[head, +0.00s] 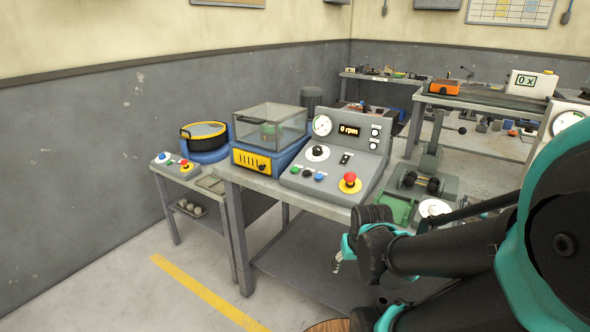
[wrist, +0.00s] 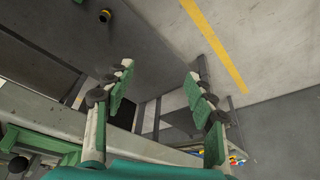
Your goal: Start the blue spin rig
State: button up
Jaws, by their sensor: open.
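A blue machine (head: 268,155) with a yellow front panel and a clear box cover stands on the bench, its cover down. A round blue unit (head: 204,142) with a yellow-rimmed lid sits further left; I cannot tell which of the two is the spin rig. A grey console (head: 328,164) right of the clear-covered machine reads "0 rpm". It has a gauge, a dark knob, green, dark and blue buttons, switches and a red mushroom button (head: 350,180) on yellow. My gripper (head: 342,254) is open and empty, in front of the bench edge; its spread fingers show in the wrist view (wrist: 160,78).
A small control box (head: 175,165) with blue and red buttons sits on the low left stand. A press (head: 426,172) and a green tray (head: 396,208) are right of the console, near my arm. Floor with a yellow line (head: 208,292) is clear at front left.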

grip_shut()
dwell(0.3)
dwell(1.2)
